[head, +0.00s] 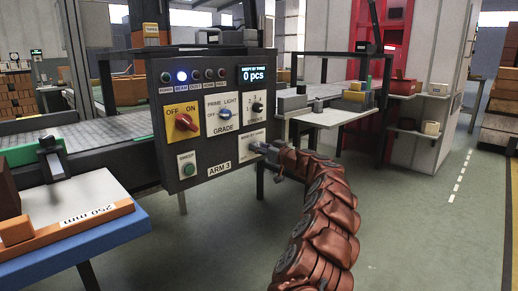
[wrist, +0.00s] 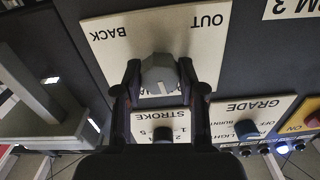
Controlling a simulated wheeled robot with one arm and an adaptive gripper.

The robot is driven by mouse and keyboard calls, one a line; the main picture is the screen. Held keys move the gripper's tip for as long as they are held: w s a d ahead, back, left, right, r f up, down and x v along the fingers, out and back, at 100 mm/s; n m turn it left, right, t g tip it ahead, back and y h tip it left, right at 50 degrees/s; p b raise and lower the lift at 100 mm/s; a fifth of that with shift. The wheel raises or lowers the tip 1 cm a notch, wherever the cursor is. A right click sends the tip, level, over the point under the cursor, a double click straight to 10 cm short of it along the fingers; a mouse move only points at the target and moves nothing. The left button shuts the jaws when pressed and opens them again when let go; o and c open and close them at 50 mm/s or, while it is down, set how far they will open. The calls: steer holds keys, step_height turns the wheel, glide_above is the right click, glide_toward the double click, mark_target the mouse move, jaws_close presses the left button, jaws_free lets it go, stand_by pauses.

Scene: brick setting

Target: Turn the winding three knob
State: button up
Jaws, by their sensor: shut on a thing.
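A dark control panel marked ARM 3 (head: 219,169) stands in the middle of the head view. My gripper (head: 262,150) reaches its lower right plate from the front right. In the wrist view, which shows the panel upside down, my gripper (wrist: 159,80) is shut on a grey knob (wrist: 158,69), one finger on each side. The knob sits on a cream plate (wrist: 112,51) lettered BACK and OUT; its name is mostly hidden by the knob and fingers. A pale line on the knob points towards the picture's bottom. I cannot read "winding three" anywhere.
Near the held knob are the STROKE knob (head: 257,107), GRADE knob (head: 225,114), red OFF/ON switch (head: 185,122) and green button (head: 188,169). A blue lamp (head: 182,77) is lit. A conveyor (head: 95,132) runs behind; floor at right is free.

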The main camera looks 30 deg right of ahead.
steer(key=shift+m, duration=0.4)
steer(key=m, duration=0.4)
steer(key=shift+m, duration=0.3)
steer(key=m+p, duration=0.2)
steer(key=m, duration=0.2)
steer(key=shift+m, duration=0.3)
steer(key=m+p, duration=0.2)
steer(key=m, duration=0.3)
steer(key=shift+d+p, duration=0.1)
steer(key=shift+p, duration=0.3)
steer(key=shift+f+m+p, duration=0.15)
steer(key=shift+m+p, duration=1.05)
steer(key=shift+m, duration=1.2)
steer(key=o, duration=1.1)
steer(key=shift+o, duration=0.2)
